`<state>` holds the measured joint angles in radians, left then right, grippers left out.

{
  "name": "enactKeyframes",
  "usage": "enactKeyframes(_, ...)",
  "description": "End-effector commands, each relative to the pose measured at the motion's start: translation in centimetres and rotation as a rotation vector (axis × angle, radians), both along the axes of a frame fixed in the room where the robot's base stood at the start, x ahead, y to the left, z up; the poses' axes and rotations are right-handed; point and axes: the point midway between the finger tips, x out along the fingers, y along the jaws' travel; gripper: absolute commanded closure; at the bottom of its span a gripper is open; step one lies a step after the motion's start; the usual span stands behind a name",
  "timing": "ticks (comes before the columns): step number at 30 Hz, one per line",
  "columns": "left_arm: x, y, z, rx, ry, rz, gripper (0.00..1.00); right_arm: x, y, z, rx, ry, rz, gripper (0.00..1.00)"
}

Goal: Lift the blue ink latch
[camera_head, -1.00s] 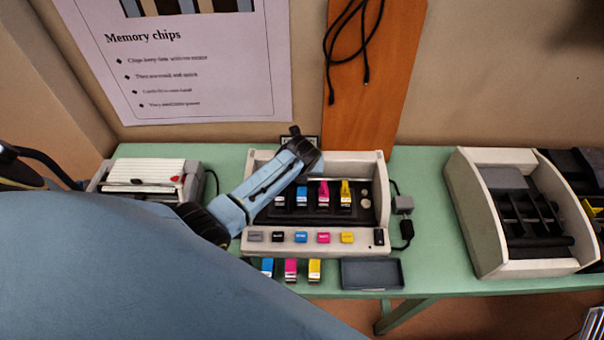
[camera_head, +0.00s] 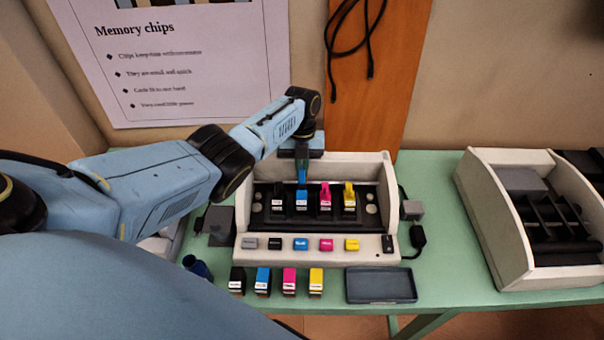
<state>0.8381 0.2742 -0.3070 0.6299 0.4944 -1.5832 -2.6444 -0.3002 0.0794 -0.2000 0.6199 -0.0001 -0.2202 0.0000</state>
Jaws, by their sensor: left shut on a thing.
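The blue ink latch (camera_head: 302,195) is at the blue slot, second from the left in the row inside the open printer (camera_head: 246,230). My left gripper (camera_head: 302,180) points down onto it from above and behind and is shut on it, hiding its upper part. The black latch (camera_head: 278,192) is to its left; the magenta latch (camera_head: 325,194) and yellow latch (camera_head: 349,193) stand to its right. A blue button (camera_head: 301,244) sits on the printer's front panel. My right gripper is not in view.
Loose black (camera_head: 237,280), blue (camera_head: 263,281), magenta (camera_head: 289,281) and yellow (camera_head: 316,281) cartridges stand in front of the printer, beside a dark tray (camera_head: 381,298). Another open machine (camera_head: 475,200) stands to the right.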

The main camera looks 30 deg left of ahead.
Motion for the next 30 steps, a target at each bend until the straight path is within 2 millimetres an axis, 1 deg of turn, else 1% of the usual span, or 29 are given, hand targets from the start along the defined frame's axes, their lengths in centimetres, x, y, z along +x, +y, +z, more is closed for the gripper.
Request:
enactKeyframes(1, 0.03, 0.09, -0.22, -0.002, 0.006, 0.001, 1.0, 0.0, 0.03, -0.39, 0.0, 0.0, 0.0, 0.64)
enactKeyframes(3, 0.06, 0.1, -0.18, -0.005, 0.012, 0.001, 1.0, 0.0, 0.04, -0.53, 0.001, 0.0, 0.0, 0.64)
enactKeyframes(16, 0.01, 0.08, -0.1, -0.009, 0.019, 0.001, 1.0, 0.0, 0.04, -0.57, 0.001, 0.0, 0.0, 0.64)
enactKeyframes(18, 0.01, 0.08, -0.11, -0.009, 0.019, 0.001, 0.88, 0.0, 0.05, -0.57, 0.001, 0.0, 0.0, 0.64)
enactKeyframes(21, 0.02, 0.06, -0.11, -0.009, 0.019, 0.001, 0.75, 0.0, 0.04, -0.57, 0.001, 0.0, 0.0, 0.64)
enactKeyframes(22, 0.03, 0.06, -0.1, -0.009, 0.019, 0.001, 0.73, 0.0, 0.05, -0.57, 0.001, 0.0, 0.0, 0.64)
enactKeyframes(30, 0.07, 0.04, -0.01, -0.01, 0.018, 0.0, 0.73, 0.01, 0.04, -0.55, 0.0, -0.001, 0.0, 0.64)
